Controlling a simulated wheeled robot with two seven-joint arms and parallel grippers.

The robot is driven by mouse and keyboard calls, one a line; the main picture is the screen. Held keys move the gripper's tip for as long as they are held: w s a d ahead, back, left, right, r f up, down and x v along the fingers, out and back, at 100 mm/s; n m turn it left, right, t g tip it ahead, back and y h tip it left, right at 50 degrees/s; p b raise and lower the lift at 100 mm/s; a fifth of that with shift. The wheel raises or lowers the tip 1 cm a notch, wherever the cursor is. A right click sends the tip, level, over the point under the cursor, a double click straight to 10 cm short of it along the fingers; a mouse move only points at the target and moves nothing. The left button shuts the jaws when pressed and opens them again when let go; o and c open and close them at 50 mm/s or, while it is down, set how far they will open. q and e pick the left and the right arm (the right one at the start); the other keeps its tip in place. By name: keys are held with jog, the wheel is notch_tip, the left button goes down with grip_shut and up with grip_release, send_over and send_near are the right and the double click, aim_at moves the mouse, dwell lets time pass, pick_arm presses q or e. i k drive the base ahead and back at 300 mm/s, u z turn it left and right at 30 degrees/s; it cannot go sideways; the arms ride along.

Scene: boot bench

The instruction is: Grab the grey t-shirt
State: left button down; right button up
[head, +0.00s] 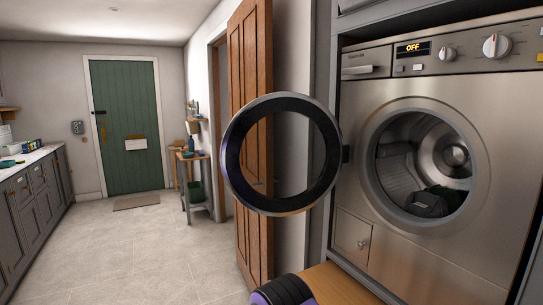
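A washing machine (365,225) stands at the right with its round glass door (236,183) swung open to the left. Dark grey cloth (428,204) lies in a heap low in the drum, just behind the opening. Darker, greenish-black cloth seems to lie beside and behind it. I cannot tell for sure that the grey piece is the t-shirt, as its shape is bunched up and partly in shadow. Neither of my grippers shows. A purple and black rounded part at the bottom middle looks like a piece of my arm.
A wooden ledge (335,287) runs below the machine. The machine's display (412,49) reads OFF. A brown wooden door (252,130) stands open behind the glass door. Dark cabinets (35,205) line the left wall.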

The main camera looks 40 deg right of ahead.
aim_at(420, 204)
jog(key=i, duration=4.1)
jog(key=z, duration=4.25)
jog(key=i, duration=0.5)
jog(key=z, duration=0.05)
jog(key=k, duration=0.4)
jog(key=z, duration=0.85)
jog(key=i, duration=0.5)
jog(key=u, duration=0.25)
